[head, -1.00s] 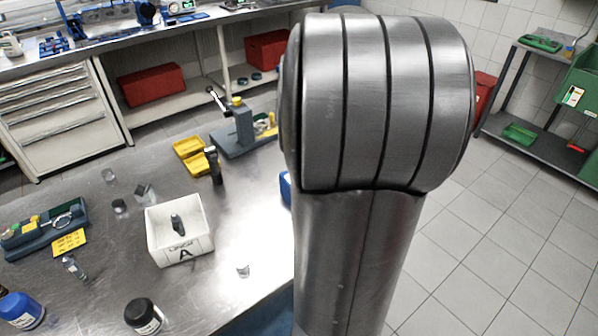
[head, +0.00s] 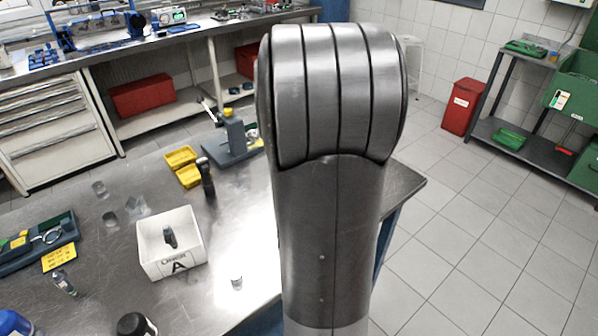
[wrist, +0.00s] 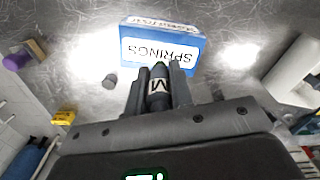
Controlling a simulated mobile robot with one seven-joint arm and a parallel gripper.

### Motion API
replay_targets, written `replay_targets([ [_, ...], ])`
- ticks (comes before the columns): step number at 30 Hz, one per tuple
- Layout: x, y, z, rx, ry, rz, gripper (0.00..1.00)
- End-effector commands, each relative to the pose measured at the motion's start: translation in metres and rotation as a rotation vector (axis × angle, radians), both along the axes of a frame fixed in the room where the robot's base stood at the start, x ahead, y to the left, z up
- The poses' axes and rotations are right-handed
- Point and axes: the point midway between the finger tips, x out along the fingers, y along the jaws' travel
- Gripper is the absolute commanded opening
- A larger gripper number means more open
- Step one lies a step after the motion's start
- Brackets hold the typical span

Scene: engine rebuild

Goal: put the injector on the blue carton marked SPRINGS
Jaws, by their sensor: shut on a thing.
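In the wrist view my gripper (wrist: 158,78) is shut on a dark cylindrical part with a white label marked M, which I take to be the injector (wrist: 158,92). The blue carton marked SPRINGS (wrist: 188,66) lies just beyond the fingertips, with its white lettered face towards my gripper. The injector's far end points at the carton; I cannot tell whether they touch or how high it is above the table. In the head view my own arm hides the gripper, the injector and the carton.
A small grey cylinder (wrist: 110,81) lies left of the gripper on the metal table, and a white object (wrist: 296,72) stands at the right.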

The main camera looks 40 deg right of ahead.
Motion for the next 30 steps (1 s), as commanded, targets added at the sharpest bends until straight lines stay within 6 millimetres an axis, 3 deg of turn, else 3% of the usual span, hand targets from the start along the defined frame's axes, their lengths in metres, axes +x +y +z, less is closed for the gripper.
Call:
replay_targets([
  [9,0.0,0.001,-0.038,0.001,0.002,0.0,0.0],
  [20,0.0,0.0,-0.043,0.001,0.001,0.0,0.0],
  [21,0.0,0.0,-0.043,0.001,0.001,0.0,0.21],
  [30,0.0,0.0,-0.043,0.0,0.0,0.0,0.42],
])
